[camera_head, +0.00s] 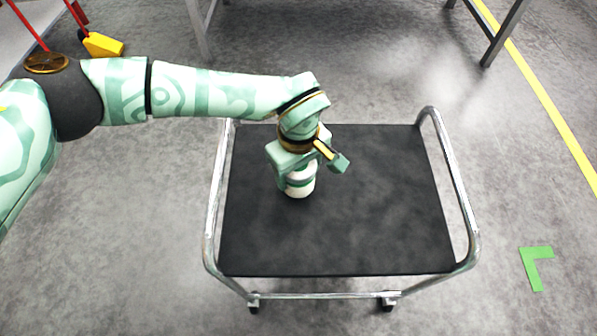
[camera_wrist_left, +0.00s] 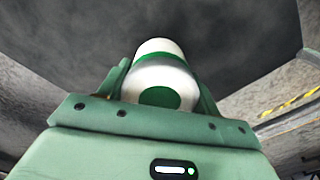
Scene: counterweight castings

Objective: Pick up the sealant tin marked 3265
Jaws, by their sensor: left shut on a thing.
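The sealant tin (camera_head: 300,187) is white with a green band and stands on the black cart top, left of its middle. In the left wrist view the tin (camera_wrist_left: 158,72) shows a green round patch on its near end; I cannot read a number on it. My left gripper (camera_head: 308,170) is over the tin with its jaws on either side, shut on it. In the left wrist view, fingers of the left gripper (camera_wrist_left: 160,90) flank the tin. I cannot tell whether the tin touches the cart top. My right gripper is not in view.
The cart (camera_head: 350,240) has a black top and chrome rails (camera_head: 455,180) at its left and right ends. The rest of its top is bare. A table leg (camera_head: 505,32) stands at the upper right. A green floor mark (camera_head: 532,262) lies to the right.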

